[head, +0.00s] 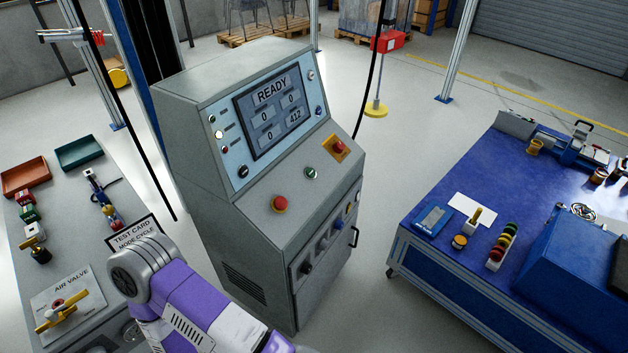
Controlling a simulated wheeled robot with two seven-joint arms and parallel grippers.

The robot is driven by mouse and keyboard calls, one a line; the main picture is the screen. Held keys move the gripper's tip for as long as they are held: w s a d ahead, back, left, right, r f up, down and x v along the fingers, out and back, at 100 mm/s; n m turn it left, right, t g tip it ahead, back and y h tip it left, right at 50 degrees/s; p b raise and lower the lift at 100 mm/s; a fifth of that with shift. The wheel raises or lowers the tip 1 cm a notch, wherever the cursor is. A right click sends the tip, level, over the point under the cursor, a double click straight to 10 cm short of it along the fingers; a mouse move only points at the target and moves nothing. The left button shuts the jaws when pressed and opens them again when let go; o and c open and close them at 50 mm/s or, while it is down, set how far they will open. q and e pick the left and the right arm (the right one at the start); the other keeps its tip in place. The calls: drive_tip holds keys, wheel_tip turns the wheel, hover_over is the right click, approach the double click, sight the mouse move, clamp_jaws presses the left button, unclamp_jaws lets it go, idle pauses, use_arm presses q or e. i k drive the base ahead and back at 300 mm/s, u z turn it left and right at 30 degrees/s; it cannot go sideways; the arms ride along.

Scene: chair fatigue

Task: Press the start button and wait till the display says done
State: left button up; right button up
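A grey control cabinet (262,180) stands in the middle of the head view. Its display (272,108) reads READY at the top, with boxes below showing 0, 0, 0 and 412. On the sloped panel under the display sits a small green button (311,173), perhaps the start button; I cannot read a label. A red mushroom button (280,204) is to its lower left. Another red button on a yellow plate (338,147) is to its upper right. A purple and silver link of my arm crosses the bottom of the view. Neither gripper shows.
A grey bench (91,240) at left holds trays, valves and a TEST CARD sign (133,235). A blue-topped table (452,165) at right carries tools and a blue case (574,262). Lower knobs and a handle are on the cabinet's front. Floor is clear between cabinet and table.

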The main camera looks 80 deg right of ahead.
sight(310, 171)
drive_tip(key=z, duration=2.7)
